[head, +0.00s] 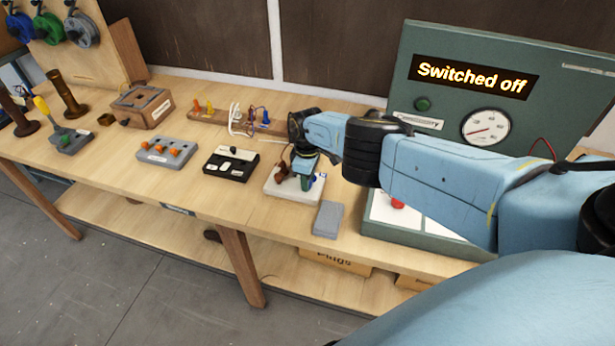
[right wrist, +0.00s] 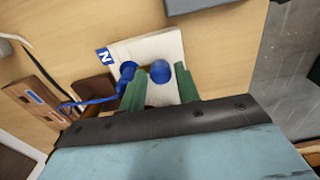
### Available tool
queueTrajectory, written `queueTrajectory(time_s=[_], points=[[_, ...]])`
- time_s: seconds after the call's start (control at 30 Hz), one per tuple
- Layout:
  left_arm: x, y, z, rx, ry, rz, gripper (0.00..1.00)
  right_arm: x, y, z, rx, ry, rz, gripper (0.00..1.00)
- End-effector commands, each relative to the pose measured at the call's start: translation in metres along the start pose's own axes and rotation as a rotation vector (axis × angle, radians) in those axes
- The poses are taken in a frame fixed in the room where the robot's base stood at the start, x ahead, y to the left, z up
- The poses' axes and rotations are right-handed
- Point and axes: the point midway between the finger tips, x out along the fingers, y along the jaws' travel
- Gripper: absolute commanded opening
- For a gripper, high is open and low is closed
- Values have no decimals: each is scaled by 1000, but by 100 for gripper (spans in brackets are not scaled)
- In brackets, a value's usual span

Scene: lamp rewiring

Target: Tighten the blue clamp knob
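The blue clamp knob (right wrist: 156,74) shows in the right wrist view on a pale block (right wrist: 168,47) with a blue N label (right wrist: 106,55). A second round blue part (right wrist: 128,70) is left of it, with a blue wire (right wrist: 88,102) leading to it. My right gripper (right wrist: 163,78) has its green fingers apart, one on each side of the knob, with a gap at the right finger; contact at the left finger is unclear. In the head view my right gripper (head: 304,171) points down over the pale block (head: 281,190), hiding the knob. My left gripper is not in view.
A grey block (head: 328,220) lies in front of the pale block. A black switch box (head: 231,164) and a grey box with orange knobs (head: 167,150) stand to the left. A green panel (head: 455,66) reading "Switched off" stands at the right.

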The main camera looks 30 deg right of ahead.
Motion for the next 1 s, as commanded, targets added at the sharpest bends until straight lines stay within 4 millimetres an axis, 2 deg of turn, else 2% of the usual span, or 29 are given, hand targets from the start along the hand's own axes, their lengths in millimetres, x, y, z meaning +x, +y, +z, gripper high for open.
queueTrajectory(time_s=[0.17,0.37,0.67,1.0], points=[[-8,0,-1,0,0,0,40,-7,0,0,-1,-1,-1,32],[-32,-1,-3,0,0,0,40,-32,0,0,-1,-1,0,32],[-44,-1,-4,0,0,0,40,-55,1,1,-2,0,1,32],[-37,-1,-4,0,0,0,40,-85,1,1,-3,2,2,32]])
